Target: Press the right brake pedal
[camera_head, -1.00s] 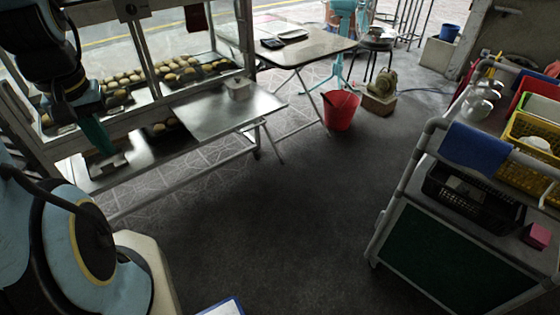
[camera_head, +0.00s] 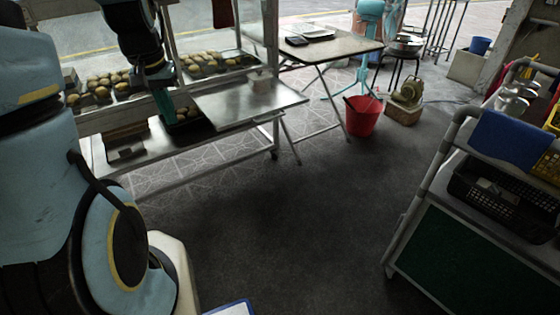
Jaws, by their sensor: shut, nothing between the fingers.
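I cannot make out a brake pedal in this view. My gripper (camera_head: 167,108) is at the upper left, pointing down with its teal fingers together and nothing held. In the picture it overlaps the display cart (camera_head: 205,153), near a dark tray on its lower shelf. I cannot tell whether it touches anything. A small dark caster (camera_head: 274,154) shows at the foot of the cart's right leg; any pedal on it is too small to tell.
A folding table (camera_head: 330,42), a red bucket (camera_head: 364,120) and a small machine on a block (camera_head: 405,100) stand at the back. A pipe-framed trolley (camera_head: 432,190) with a black basket (camera_head: 505,205) stands at the right. The dark floor between is clear.

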